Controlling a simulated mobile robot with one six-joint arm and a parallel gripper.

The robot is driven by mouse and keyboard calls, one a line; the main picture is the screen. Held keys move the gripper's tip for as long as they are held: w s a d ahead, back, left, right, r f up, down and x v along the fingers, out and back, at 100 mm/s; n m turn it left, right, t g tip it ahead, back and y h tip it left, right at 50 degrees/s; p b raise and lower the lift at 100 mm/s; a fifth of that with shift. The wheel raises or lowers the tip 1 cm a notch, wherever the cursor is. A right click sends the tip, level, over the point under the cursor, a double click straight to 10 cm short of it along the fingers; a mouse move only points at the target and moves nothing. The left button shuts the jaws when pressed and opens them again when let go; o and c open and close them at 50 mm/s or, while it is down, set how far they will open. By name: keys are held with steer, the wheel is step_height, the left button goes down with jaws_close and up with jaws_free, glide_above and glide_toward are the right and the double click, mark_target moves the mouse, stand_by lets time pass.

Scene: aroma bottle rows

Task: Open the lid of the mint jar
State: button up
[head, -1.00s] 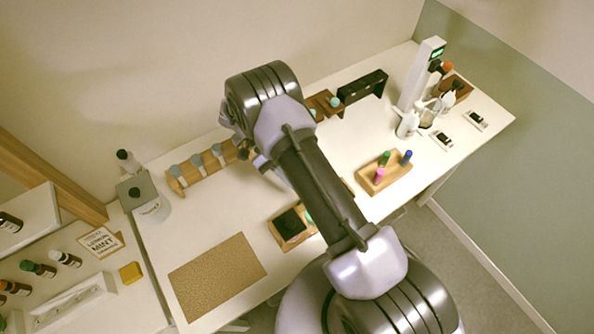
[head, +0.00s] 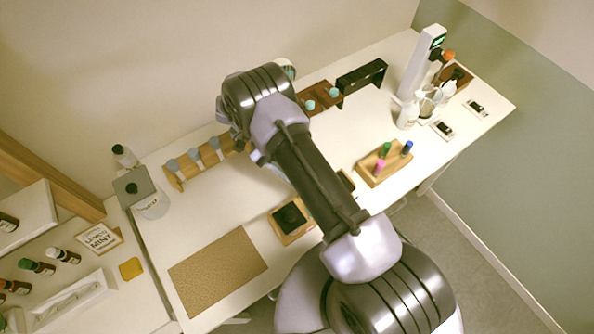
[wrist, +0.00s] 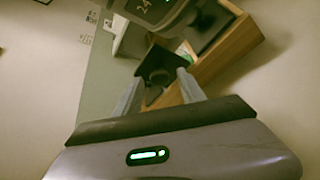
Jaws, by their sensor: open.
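A pale jar (head: 152,207) with a flat grey lid (head: 131,184) and a black knob stands at the left of the table in the head view. The lid sits on it; its label is too small to read, so I cannot tell if it is the mint jar. My gripper (wrist: 159,91) is open in the wrist view, with its two pale fingers apart. A dark square piece (wrist: 156,68) shows beyond and between the fingertips; I cannot tell if they touch it. In the head view my arm hides the gripper.
A wooden bottle rack (head: 205,160) stands along the back. A cork mat (head: 217,272) lies in front. A wooden tray (head: 291,222) with a black square is beside my arm. A pen tray (head: 384,164) and a display tower (head: 420,65) stand right. A card (head: 100,239) lies left.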

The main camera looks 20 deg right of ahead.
steer(key=v, duration=0.7)
steer(key=shift+a+p, duration=0.15)
steer(key=shift+p, duration=0.25)
steer(key=shift+w+r, duration=0.1)
steer(key=shift+w, duration=0.05)
